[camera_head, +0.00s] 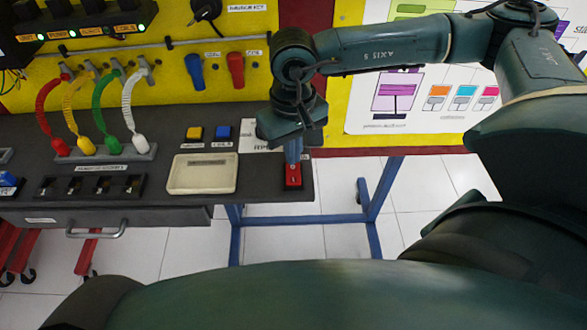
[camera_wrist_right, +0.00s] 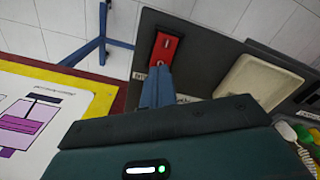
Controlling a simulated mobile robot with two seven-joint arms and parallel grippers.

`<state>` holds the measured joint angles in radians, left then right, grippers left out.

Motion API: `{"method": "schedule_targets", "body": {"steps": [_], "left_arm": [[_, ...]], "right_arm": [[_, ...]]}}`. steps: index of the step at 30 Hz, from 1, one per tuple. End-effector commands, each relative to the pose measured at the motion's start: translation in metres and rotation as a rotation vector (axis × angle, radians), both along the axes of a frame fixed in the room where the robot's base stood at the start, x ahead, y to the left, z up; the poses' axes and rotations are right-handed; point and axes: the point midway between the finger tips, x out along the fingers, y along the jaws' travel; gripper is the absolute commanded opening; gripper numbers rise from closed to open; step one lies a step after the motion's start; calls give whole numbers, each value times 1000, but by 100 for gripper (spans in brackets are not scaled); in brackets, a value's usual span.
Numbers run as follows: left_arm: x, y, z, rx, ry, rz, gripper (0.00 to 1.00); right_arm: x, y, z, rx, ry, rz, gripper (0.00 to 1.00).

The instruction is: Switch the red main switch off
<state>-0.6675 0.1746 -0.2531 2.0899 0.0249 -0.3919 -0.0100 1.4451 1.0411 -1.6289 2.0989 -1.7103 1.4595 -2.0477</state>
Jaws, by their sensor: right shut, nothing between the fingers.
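The red main switch (camera_head: 292,176) sits near the right end of the dark bench top, beside the cream tray. My right gripper (camera_head: 292,160) is shut and empty, pointing down right at the switch. Its blue fingertips cover the switch's far part in the head view. My left gripper is not in view.
A cream tray (camera_head: 202,188) lies left of the switch; it also shows in the right wrist view (camera_wrist_right: 262,82). Yellow (camera_head: 194,133) and blue (camera_head: 222,133) buttons stand behind it. Several coloured cables and plugs are further left. Floor is open past the bench's right edge.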

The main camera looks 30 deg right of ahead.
Motion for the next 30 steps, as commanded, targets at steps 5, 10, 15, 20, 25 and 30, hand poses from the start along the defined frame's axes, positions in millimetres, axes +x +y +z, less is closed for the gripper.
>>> {"method": "schedule_targets", "body": {"steps": [5,10,15,20,25,30], "left_arm": [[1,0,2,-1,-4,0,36],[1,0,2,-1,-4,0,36],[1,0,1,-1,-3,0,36],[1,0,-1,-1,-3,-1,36],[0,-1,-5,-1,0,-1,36],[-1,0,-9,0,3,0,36]], "right_arm": [[0,0,0,0,0,0,0],[0,0,0,0,0,0,0],[0,0,0,0,0,0,0],[0,0,-2,0,0,0,0],[0,0,-5,0,0,0,0],[0,0,-8,0,0,0,0]]}}
